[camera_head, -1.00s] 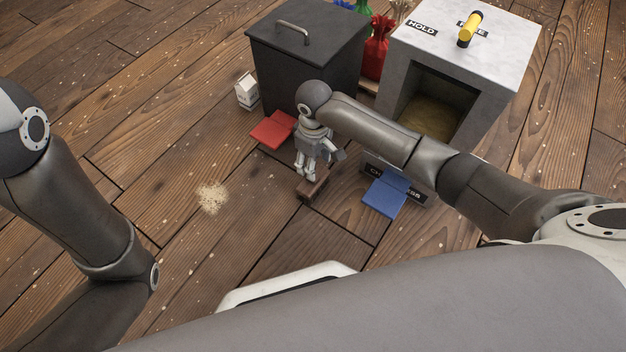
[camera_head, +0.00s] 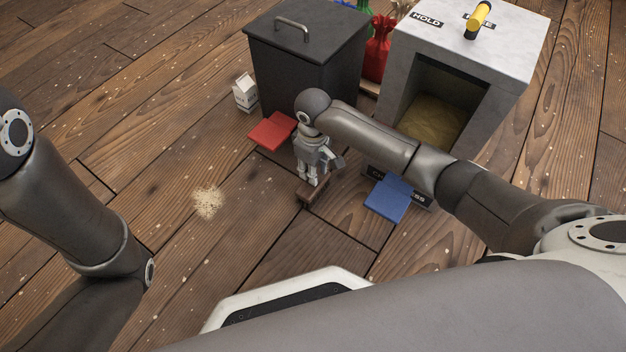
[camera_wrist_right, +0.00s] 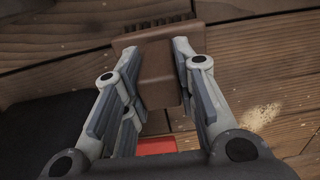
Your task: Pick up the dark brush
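The dark brush (camera_head: 311,194) is a brown block lying on the plank floor, in the middle of the head view. In the right wrist view the brush (camera_wrist_right: 157,62) has a row of dark bristles along its far end. My right gripper (camera_head: 315,180) points down at it. In the right wrist view its fingers (camera_wrist_right: 157,52) are apart, one on each side of the brush's narrower part, and they partly cover its sides. No gap or firm contact can be made out. My left arm (camera_head: 75,210) is at the left; its gripper is outside the picture.
A red mat (camera_head: 271,132) and a blue mat (camera_head: 389,199) lie either side of the brush. A dark lidded bin (camera_head: 305,65), a small white carton (camera_head: 244,93) and a grey box with an opening (camera_head: 425,55) stand behind. A pale spill (camera_head: 208,203) lies on open floor.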

